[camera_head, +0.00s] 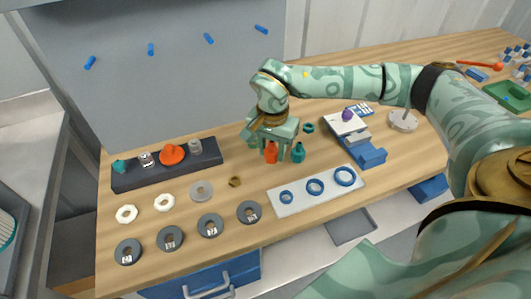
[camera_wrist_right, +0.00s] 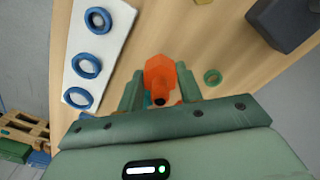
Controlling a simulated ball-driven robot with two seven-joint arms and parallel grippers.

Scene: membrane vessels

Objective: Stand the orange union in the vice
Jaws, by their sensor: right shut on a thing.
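The orange union (camera_head: 271,152) is between the fingers of my right gripper (camera_head: 273,146), at the middle of the wooden bench. In the right wrist view the orange union (camera_wrist_right: 158,72) sits between both fingers of my right gripper (camera_wrist_right: 160,84), which is shut on it. I cannot tell whether it is clear of the bench top. The vice (camera_head: 361,145), grey with a blue end, stands to the right of the gripper, with a purple knob-like piece (camera_head: 347,115) on its grey part. My left gripper is not in view.
A teal fitting (camera_head: 298,152) stands close right of the union, with a green ring (camera_head: 308,128) behind it. A white board (camera_head: 318,192) with blue rings lies in front. A dark rack (camera_head: 168,168) and several loose rings are at left.

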